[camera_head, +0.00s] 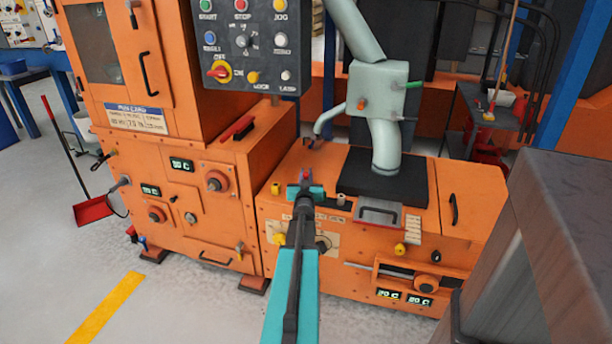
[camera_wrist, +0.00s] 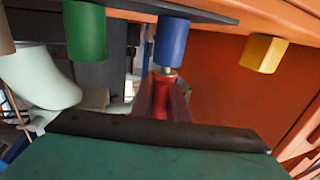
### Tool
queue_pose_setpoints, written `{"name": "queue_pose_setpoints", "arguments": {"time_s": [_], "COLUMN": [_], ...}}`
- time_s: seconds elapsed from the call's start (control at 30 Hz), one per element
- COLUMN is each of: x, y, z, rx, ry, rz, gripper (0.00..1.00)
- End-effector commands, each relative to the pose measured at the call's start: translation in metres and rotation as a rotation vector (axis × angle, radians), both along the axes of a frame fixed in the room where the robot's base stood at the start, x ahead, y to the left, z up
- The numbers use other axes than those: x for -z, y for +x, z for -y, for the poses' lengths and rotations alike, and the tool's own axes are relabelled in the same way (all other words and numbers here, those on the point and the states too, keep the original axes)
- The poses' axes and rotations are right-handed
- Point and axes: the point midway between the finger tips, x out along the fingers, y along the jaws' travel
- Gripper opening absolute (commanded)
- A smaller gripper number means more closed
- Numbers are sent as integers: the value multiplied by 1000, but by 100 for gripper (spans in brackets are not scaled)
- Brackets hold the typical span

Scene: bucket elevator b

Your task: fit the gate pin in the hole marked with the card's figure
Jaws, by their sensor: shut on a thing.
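My gripper (camera_head: 305,190) reaches over the front of the orange machine, shut on a red pin (camera_head: 306,174). The wrist view seems upside down. In it, the red pin (camera_wrist: 161,103) has a silvery tip (camera_wrist: 167,71) at the free end of a blue post (camera_wrist: 171,42). I cannot tell whether the tip is inside a hole. A green post (camera_wrist: 84,31) and a yellow post (camera_wrist: 263,53) stand on either side, with part of a tan post (camera_wrist: 5,35) at the edge. In the head view my gripper hides the middle posts. I cannot make out the card's figure.
A pale duct (camera_head: 384,145) with a gate box (camera_head: 377,90) rises behind the posts. A control panel (camera_head: 247,45) hangs above left, by an orange cabinet (camera_head: 195,200). A grey block (camera_head: 565,210) stands at right.

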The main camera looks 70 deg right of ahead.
Motion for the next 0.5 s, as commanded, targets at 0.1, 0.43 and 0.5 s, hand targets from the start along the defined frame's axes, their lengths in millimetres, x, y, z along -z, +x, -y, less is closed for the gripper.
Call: {"name": "queue_pose_setpoints", "arguments": {"time_s": [0.1, 0.43, 0.5], "x": [2, 8, 9], "y": [0, 0, 0], "z": [0, 0, 0], "rx": [0, 0, 0], "ry": [0, 0, 0], "rz": [0, 0, 0], "gripper": [0, 0, 0]}}
